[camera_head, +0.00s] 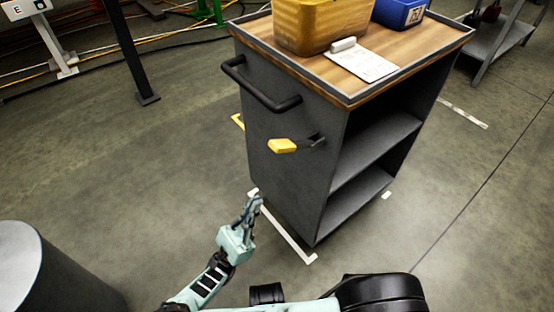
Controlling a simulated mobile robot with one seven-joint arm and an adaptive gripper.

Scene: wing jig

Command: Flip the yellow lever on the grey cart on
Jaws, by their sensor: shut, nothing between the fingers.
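The grey cart (290,175) stands upright in the middle of the head view, with a wooden top and open shelves on its right side. The yellow lever (283,146) sticks out from the cart's near side panel, its yellow handle pointing left from a dark mount. My gripper (254,201) is in front of and below the lever, to its lower left in the picture, and apart from it. The fingers are shut and empty, pointing up in the picture. Nothing covers the lever.
A black push handle (260,88) juts from the cart above the lever. A yellow bin (312,22), a blue bin (398,12) and a white sheet (362,62) lie on its top. A grey cylinder (40,270) stands at lower left.

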